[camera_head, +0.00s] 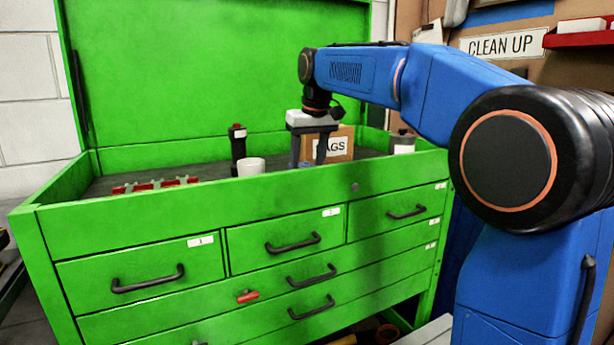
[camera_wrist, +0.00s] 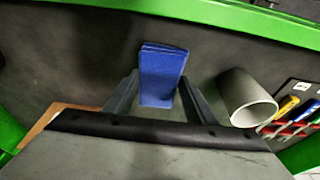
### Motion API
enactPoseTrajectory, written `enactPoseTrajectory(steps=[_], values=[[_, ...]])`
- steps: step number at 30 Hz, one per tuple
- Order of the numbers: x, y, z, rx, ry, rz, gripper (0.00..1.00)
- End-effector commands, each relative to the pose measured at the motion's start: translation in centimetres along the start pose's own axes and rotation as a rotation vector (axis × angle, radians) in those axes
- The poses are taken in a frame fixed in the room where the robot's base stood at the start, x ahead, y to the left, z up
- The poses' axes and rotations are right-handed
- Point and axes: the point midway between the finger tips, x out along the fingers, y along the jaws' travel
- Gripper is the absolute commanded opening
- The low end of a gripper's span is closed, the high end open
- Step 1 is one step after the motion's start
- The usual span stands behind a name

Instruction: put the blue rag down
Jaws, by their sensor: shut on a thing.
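The blue rag (camera_wrist: 162,70) is a folded, flat-sided block between the two fingers in the wrist view. My gripper (camera_wrist: 158,82) is shut on it. In the head view my gripper (camera_head: 313,160) points down over the top tray of the green tool chest (camera_head: 240,198), in front of a cardboard box marked RAGS (camera_head: 341,147). In that view the rag is mostly hidden by the fingers and the tray's front wall. I cannot tell whether it touches the dark tray floor (camera_wrist: 75,60).
A red tool rack (camera_head: 155,185) lies farther left. A grey container (camera_head: 403,142) stands at right.

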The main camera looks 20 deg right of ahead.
Motion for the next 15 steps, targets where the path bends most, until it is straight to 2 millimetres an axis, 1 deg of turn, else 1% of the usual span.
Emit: enactPoseTrajectory(steps=[3,6,9,15], values=[[1.7,0.0,0.5,0.0,-0.002,0.0,0.26],[2.7,0.0,0.8,0.0,-0.001,0.0,0.26],[3.1,0.0,0.9,0.0,-0.001,0.0,0.26],[3.1,0.0,0.9,0.0,0.0,0.0,0.26]])
